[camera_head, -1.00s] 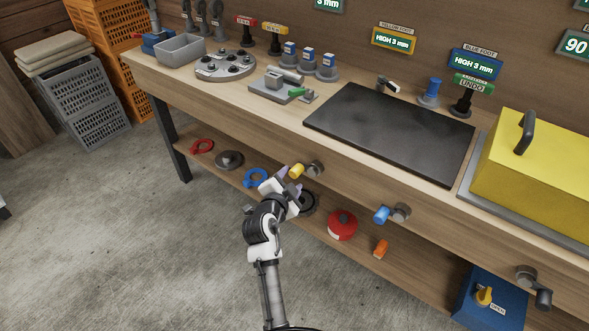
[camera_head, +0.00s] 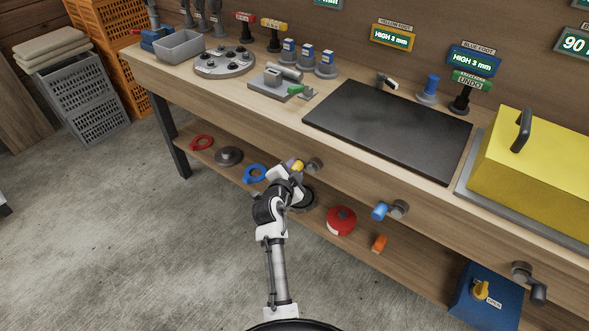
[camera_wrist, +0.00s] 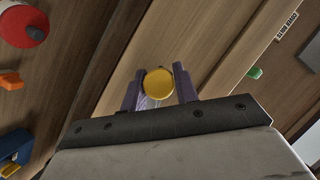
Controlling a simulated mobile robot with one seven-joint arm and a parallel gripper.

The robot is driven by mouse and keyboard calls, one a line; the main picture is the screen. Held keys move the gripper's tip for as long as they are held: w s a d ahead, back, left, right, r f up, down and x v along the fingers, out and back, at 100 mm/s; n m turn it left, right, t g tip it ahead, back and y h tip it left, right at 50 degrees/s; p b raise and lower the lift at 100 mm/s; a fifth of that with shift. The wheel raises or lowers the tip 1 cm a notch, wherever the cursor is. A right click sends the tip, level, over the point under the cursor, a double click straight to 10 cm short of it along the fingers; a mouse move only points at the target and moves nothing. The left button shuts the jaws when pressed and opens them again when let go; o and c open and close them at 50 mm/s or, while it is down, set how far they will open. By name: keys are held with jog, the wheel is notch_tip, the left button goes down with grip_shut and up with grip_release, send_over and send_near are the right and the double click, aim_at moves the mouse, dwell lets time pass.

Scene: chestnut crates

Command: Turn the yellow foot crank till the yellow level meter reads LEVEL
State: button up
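The yellow foot crank's knob (camera_head: 297,166) sticks out from the bench front, beside its grey hub (camera_head: 315,165). My gripper (camera_head: 291,166) is at the knob. In the wrist view the round yellow knob (camera_wrist: 158,83) lies between the two fingers of my gripper (camera_wrist: 157,82), one on each side. The fingers are apart; I see no clear grip on the knob, and contact is hard to tell. The yellow level meter (camera_head: 393,36) on the back wall appears to read HIGH 3 mm.
A blue-handled crank (camera_head: 381,211) is to the right on the bench front, under the blue level meter (camera_head: 474,60). A dark plate (camera_head: 388,128) and a yellow cover (camera_head: 540,165) are on the bench. A red reel (camera_head: 341,221) sits on the lower shelf.

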jog(key=shift+c, duration=0.5)
jog(key=shift+f, duration=0.1)
jog(key=n, duration=0.1)
jog(key=f+n+g+h, duration=0.1)
jog(key=n, duration=0.1)
jog(key=shift+s+d+f+n+g+h+b, duration=0.1)
jog(key=shift+d+f+n+g+h+b, duration=0.1)
jog(key=shift+f+n+g+h+b, duration=0.15)
jog(key=s+d+n+g+h, duration=0.1)
jog(key=n+h, duration=0.1)
jog(key=n, duration=0.2)
jog(key=s+d+f+n+g+h, duration=0.1)
jog(key=n+h, duration=0.2)
jog(key=n, duration=0.1)
jog(key=s+d+n+g+h, duration=0.1)
jog(key=d+n+h, duration=0.1)
jog(key=n, duration=0.2)
jog(key=shift+f+n+g+h, duration=0.15)
jog(key=shift+n+g+h, duration=0.1)
jog(key=shift+n+h, duration=0.1)
jog(key=shift+d, duration=0.1)
dwell(0.3)
